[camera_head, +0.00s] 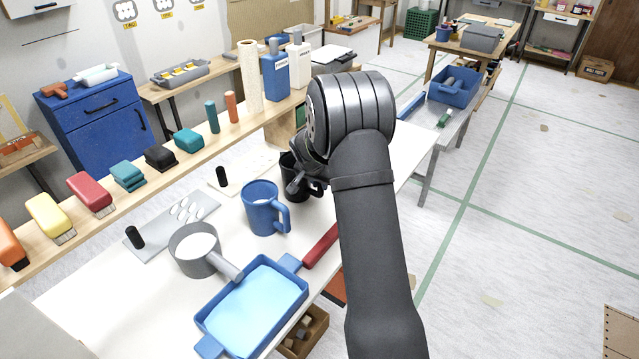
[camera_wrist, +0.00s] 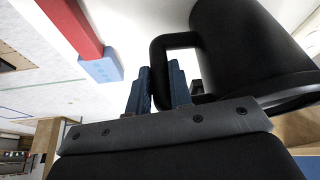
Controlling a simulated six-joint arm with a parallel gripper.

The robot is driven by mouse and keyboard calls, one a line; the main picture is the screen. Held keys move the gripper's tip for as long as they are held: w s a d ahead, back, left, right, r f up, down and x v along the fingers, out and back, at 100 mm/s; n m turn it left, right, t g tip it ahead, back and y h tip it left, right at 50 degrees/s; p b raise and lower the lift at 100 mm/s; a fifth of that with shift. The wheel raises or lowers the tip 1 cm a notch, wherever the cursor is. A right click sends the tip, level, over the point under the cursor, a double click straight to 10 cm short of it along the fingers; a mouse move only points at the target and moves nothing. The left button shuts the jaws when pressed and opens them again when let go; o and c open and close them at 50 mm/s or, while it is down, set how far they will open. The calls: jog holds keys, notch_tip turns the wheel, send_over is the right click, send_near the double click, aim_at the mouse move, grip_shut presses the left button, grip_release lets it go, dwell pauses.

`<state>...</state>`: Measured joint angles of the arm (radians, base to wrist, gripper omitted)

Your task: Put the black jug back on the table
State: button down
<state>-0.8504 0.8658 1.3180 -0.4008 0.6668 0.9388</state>
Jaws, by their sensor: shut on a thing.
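The black jug (camera_head: 289,185) is beside the blue jug (camera_head: 262,208) in the head view, partly hidden behind my arm. In the wrist view the black jug (camera_wrist: 245,45) fills the right side, with its square handle towards my fingers. My gripper (camera_head: 309,186) is at the jug's right side. In the wrist view my gripper (camera_wrist: 160,82) has its two blue fingers shut on the handle. The white table (camera_head: 120,315) lies below. I cannot tell whether the jug's base touches it.
A grey pot (camera_head: 187,262) of white paste and a blue tray (camera_head: 215,322) of light blue liquid stand at the front. A red-handled tool (camera_head: 322,247) lies near the right edge. A shelf with colored brushes runs along the back left.

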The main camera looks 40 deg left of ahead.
jog(key=c, duration=1.3)
grip_release()
jog(key=shift+f, duration=0.15)
jog(key=v, duration=1.2)
jog(key=shift+w+d, duration=0.1)
jog(key=x, duration=1.2)
